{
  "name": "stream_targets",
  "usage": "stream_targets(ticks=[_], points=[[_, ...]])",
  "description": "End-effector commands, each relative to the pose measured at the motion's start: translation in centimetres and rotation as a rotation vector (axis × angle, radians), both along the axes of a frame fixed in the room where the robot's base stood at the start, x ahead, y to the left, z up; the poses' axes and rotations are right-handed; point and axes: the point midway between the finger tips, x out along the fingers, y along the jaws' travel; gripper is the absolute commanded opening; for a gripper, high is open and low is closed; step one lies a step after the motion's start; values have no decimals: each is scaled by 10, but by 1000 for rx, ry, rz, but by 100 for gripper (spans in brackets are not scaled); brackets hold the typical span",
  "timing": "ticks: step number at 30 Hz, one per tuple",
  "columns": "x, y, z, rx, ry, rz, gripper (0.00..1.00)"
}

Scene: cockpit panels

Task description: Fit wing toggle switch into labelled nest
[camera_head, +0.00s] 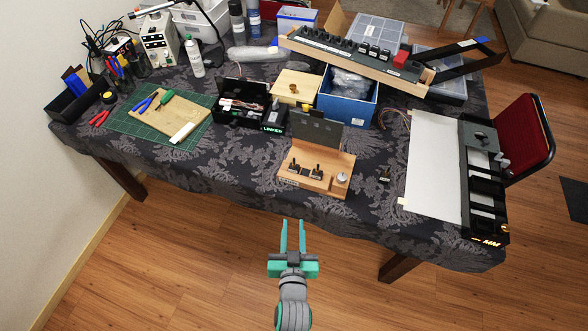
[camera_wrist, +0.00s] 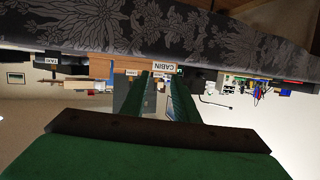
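A small black switch (camera_head: 385,176) lies alone on the dark patterned cloth, right of the wooden stand (camera_head: 327,183). The stand bears two black toggle switches (camera_head: 317,169), a pale round knob (camera_head: 342,178) and an upright dark panel (camera_head: 316,129). Labels at its front are too small to read in the head view. My gripper (camera_head: 293,223) is open and empty, in front of the table edge below the stand. No wing label is readable.
A black panel frame (camera_head: 467,190) and a white sheet (camera_head: 433,165) lie at the right. Behind the stand are a blue bin (camera_head: 347,103) and a black tool box (camera_head: 240,110). Cloth around the lone switch is clear. A red chair (camera_head: 525,135) stands beyond the right edge.

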Motion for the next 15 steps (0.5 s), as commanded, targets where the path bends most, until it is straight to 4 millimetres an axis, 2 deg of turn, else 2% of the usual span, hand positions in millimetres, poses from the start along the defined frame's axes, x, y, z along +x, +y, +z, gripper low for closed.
stream_targets(ticks=[1, 6, 10, 15], points=[[23, -1, 5, -2, -7, 7, 28], [84, -3, 19, -11, 1, 39, 28], [119, -5, 31, -21, 7, 63, 28], [144, -6, 42, -30, 14, 82, 28]])
